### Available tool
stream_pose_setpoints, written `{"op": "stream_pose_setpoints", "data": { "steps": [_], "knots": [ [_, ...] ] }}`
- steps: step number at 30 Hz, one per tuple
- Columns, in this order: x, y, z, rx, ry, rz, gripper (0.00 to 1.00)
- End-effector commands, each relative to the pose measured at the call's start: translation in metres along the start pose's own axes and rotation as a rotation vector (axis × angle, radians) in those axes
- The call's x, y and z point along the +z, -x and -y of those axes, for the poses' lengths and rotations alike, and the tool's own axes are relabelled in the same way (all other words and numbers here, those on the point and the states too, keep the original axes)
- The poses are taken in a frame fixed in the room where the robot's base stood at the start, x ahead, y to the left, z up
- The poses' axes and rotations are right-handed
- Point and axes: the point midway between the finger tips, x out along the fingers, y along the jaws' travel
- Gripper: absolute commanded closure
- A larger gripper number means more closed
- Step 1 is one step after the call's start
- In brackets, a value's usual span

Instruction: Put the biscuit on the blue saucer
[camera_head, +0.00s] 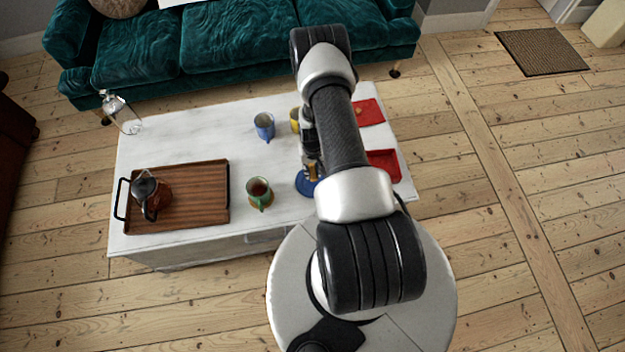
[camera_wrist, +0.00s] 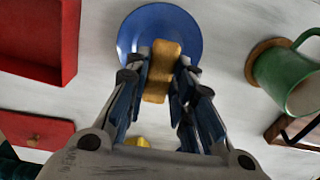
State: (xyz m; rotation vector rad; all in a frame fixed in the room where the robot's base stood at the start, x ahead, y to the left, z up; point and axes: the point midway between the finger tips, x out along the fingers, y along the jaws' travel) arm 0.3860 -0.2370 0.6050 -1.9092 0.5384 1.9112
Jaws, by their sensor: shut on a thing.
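The biscuit (camera_wrist: 161,72), a tan oblong, is between the fingertips of my gripper (camera_wrist: 160,84) in the wrist view. My gripper is shut on it. The blue saucer (camera_wrist: 190,27) lies behind the biscuit in that view, and the biscuit overlaps its lower half. I cannot tell whether the biscuit touches the saucer. In the head view the saucer (camera_head: 305,188) is near the table's front edge, partly hidden by my arm, and my gripper (camera_head: 312,172) is over it.
A green mug (camera_head: 259,193) on a coaster stands left of the saucer. A red tray (camera_head: 385,164) is to the right. A blue mug (camera_head: 264,126) and a yellow mug (camera_head: 295,120) stand farther back. A wooden tray (camera_head: 205,190) with a teapot (camera_head: 146,190) fills the table's left.

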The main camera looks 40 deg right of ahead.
Motion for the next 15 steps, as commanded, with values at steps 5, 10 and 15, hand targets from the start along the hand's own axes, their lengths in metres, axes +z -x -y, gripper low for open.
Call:
{"op": "stream_pose_setpoints", "data": {
  "steps": [5, 10, 15],
  "knots": [
    [0.000, -0.025, 0.000, 0.000, 0.000, -0.001, 0.89],
    [-0.001, -0.036, 0.000, 0.000, 0.000, -0.001, 0.89],
    [0.000, -0.064, 0.000, 0.000, 0.000, 0.000, 0.89]
  ]
}}
